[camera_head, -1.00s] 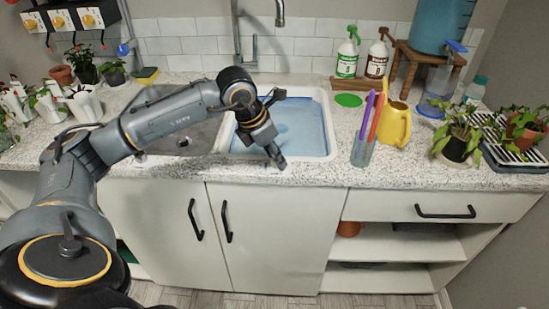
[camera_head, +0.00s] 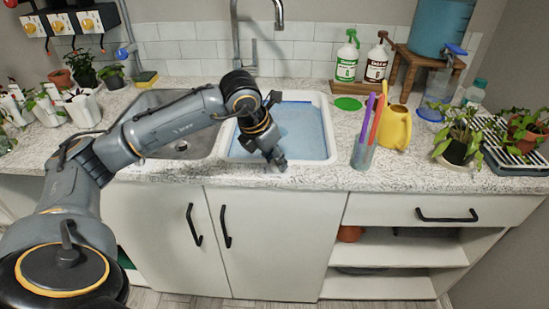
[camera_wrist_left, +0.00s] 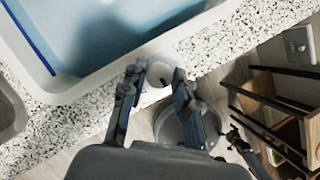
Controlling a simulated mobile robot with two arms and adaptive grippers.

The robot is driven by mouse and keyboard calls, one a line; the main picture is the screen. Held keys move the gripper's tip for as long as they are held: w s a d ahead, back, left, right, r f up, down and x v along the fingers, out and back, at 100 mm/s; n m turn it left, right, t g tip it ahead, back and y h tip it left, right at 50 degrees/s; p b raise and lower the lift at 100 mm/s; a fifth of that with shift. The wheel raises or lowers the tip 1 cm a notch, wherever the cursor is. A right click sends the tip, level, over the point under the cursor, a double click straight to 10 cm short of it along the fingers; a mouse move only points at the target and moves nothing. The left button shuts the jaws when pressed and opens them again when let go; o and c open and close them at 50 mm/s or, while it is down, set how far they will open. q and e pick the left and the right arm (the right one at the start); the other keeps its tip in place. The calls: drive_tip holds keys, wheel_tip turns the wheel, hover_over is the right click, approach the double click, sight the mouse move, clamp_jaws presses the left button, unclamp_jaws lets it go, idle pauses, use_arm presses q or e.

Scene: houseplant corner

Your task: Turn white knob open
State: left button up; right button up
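My left gripper (camera_head: 276,162) is low over the counter's front edge, at the front of the right sink basin. In the left wrist view, a pale, rounded piece with a dark opening (camera_wrist_left: 158,73) lies between its two fingertips. The fingers are apart, but I cannot tell whether they press on it or whether it is the white knob. No clear white knob shows in the head view. At the upper left, wall boxes carry yellow-and-white dials (camera_head: 58,23).
The right basin (camera_head: 308,130) has a blue floor. A cup of coloured sticks (camera_head: 363,152) and a yellow watering can (camera_head: 395,127) stand right of it. The faucet (camera_head: 237,45) is behind. Potted plants (camera_head: 455,150) fill the right end. Cabinets are below.

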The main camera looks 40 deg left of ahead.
use_arm(q)
drive_tip(key=shift+o, duration=1.4)
drive_tip(key=shift+r, duration=0.15)
drive_tip(key=v, duration=1.1)
drive_tip(key=shift+s+r, duration=0.2)
drive_tip(key=shift+r, duration=0.15)
